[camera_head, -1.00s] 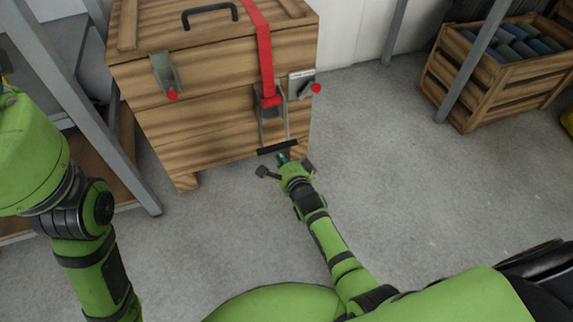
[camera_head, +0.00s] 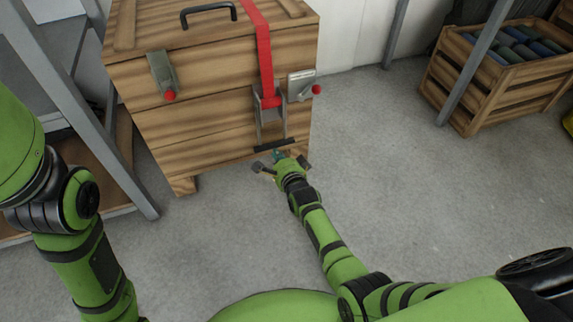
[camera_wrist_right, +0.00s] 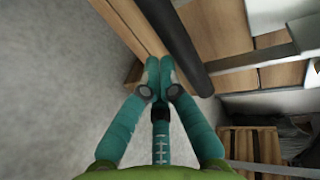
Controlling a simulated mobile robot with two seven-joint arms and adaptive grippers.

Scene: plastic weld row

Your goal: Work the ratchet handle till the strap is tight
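The ratchet (camera_head: 270,103) sits on the front of the wooden crate (camera_head: 205,125), at the lower end of the red strap (camera_head: 264,50). Its handle hangs down the front and ends in a black crossbar (camera_head: 274,145). My right gripper (camera_head: 278,155) is just below the crossbar. In the right wrist view its teal fingers (camera_wrist_right: 159,72) are together, with nothing seen between them. The black bar (camera_wrist_right: 178,45) runs close beside the fingertips; I cannot tell whether they touch. My left gripper is out of the picture; only part of that arm shows.
Latches with red knobs flank the ratchet, one at left (camera_head: 163,75) and one at right (camera_head: 301,86). A grey post (camera_head: 85,110) stands left of the crate. An open slatted crate (camera_head: 490,85) is at the back right. The floor (camera_head: 400,180) between is clear.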

